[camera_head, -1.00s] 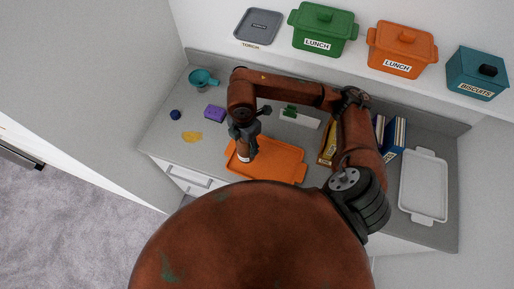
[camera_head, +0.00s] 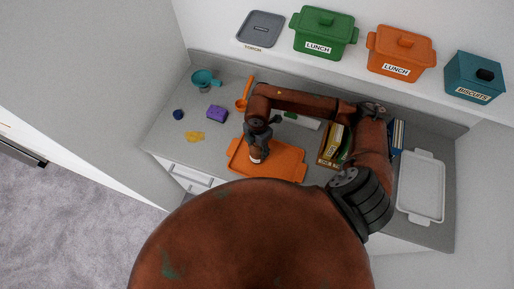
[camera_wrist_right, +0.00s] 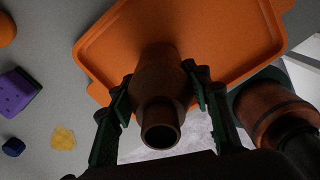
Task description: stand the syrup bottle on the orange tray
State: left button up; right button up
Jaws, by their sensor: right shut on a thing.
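The syrup bottle is brown, with its open neck towards the camera in the right wrist view (camera_wrist_right: 160,95). My right gripper (camera_wrist_right: 160,100) is shut on it, one dark green finger on each side. The bottle looks roughly upright. I cannot tell whether its base touches the tray. The tray's visible surface is otherwise bare. My left gripper is not in view.
A purple sponge (camera_head: 216,112), a yellow piece (camera_head: 194,136), a dark blue object (camera_head: 178,115) and a teal cup (camera_head: 204,79) lie left of the tray. A box holder (camera_head: 330,150) stands right of it, then a white tray (camera_head: 421,187). Lidded containers sit on the shelf above.

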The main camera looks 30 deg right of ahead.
jog(key=shift+f, duration=0.15)
jog(key=o, duration=1.4)
jog(key=shift+o, duration=0.2)
jog(key=shift+r, duration=0.2)
notch_tip(320, 180, up, 12)
jog(key=shift+b, duration=1)
